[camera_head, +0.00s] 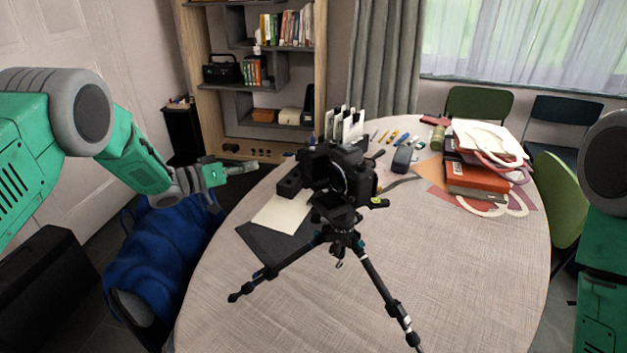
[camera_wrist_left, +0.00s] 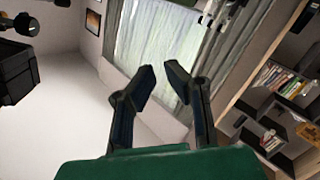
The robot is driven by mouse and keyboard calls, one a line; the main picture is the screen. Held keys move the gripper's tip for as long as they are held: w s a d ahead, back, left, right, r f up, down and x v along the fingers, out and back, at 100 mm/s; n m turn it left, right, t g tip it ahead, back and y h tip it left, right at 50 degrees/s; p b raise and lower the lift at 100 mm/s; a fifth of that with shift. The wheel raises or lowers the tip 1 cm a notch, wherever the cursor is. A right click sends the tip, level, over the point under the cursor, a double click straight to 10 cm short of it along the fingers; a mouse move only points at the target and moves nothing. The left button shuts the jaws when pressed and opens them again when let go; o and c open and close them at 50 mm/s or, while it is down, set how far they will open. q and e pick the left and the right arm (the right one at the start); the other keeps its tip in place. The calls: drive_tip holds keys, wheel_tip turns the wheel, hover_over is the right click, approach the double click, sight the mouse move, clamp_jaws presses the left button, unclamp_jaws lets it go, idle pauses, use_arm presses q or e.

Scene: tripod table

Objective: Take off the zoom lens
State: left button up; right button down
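A black camera (camera_head: 356,180) sits upright on a black tripod (camera_head: 342,232) on the round table. The zoom lens cannot be clearly told apart from the dark camera body at this size. My left gripper (camera_head: 243,168) is in the air left of the camera, apart from it. In the left wrist view its two dark fingers (camera_wrist_left: 162,76) stand apart with nothing between them. My right arm shows at the right edge, but its gripper is out of view.
The table (camera_head: 450,265) is bare at the front right. A dark folder (camera_head: 268,245) and pale paper (camera_head: 285,212) lie by the tripod. A stack of books (camera_head: 475,178) lies at right. A blue-draped chair (camera_head: 165,255) stands at left, a bookshelf (camera_head: 268,152) behind.

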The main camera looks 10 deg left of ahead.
use_arm(q)
drive_tip(key=s+a+r+t+h+p, duration=0.1)
drive_tip(key=s+a+r+p, duration=0.3)
drive_tip(key=s+r, duration=0.6)
drive_tip(key=s+a+r+m+t+h+p, duration=0.1)
drive_tip(key=s+a+r+p, duration=0.4)
drive_tip(key=s+r, duration=0.6)
drive_tip(key=s+a+r+t+h+p, duration=0.1)
drive_tip(key=s+a+r+p, duration=0.3)
drive_tip(key=s, duration=1.4)
drive_tip(key=shift+a+r+m+p, duration=0.35)
drive_tip(key=shift+a+r, duration=1.25)
drive_tip(key=shift+r, duration=1.85)
idle(1.8)
